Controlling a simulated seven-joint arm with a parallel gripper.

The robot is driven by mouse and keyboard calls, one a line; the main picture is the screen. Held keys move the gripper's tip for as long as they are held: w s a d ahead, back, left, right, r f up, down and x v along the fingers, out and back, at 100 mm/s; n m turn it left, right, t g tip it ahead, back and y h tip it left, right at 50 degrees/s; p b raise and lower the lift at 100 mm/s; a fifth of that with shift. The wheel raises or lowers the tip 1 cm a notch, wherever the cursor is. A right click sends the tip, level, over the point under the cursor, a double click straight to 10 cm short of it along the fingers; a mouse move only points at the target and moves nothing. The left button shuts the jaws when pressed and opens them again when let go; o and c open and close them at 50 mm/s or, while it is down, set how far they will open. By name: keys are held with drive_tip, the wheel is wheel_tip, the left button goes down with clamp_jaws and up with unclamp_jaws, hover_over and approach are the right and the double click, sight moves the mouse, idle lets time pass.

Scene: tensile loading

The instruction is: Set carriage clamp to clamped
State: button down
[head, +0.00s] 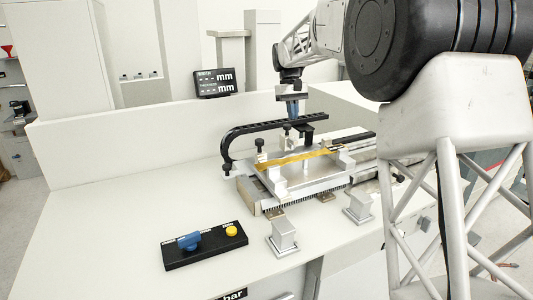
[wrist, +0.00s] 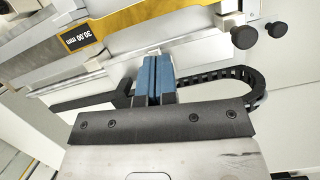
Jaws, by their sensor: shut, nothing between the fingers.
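My gripper (head: 293,112) is shut and empty, pointing down above the rear of the metal fixture (head: 305,180). Its blue fingers (wrist: 155,80) are together in the wrist view, near the fixture's rear edge. I cannot tell whether they touch anything. I cannot tell for sure which part is the carriage clamp. A black panel (head: 205,245) at the front left has a blue lever or knob (head: 189,241) and a yellow button (head: 231,231); its markings are too small to read. My gripper is well away from this panel.
A black cable chain (head: 262,129) arches behind the fixture, close to my gripper; it curves right in the wrist view (wrist: 240,78). Black knobs (wrist: 245,36) stand on the fixture beside a yellow strip. Metal posts (head: 284,238) stand in front. The left bench top (head: 110,190) is clear.

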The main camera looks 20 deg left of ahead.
drive_tip(key=w+a+f, duration=0.2)
drive_tip(key=a+f, duration=0.1)
drive_tip(key=a, duration=0.4)
drive_tip(key=w+a+f+n+g+h, duration=0.1)
drive_tip(key=w+a+f, duration=0.1)
drive_tip(key=a, duration=0.5)
drive_tip(key=shift+w+a+f+n, duration=0.25)
drive_tip(key=shift+w+f+n, duration=0.1)
drive_tip(key=shift+f, duration=0.45)
drive_tip(key=shift+f, duration=0.1)
drive_tip(key=x, duration=1)
drive_tip(key=shift+d, duration=0.1)
drive_tip(key=shift+s+d, duration=1.35)
drive_tip(key=shift+s, duration=0.05)
drive_tip(key=shift+d, duration=0.1)
drive_tip(key=shift+s+d, duration=1.3)
drive_tip(key=shift+s, duration=0.1)
drive_tip(key=shift+s+d, duration=0.1)
drive_tip(key=shift+d, duration=0.05)
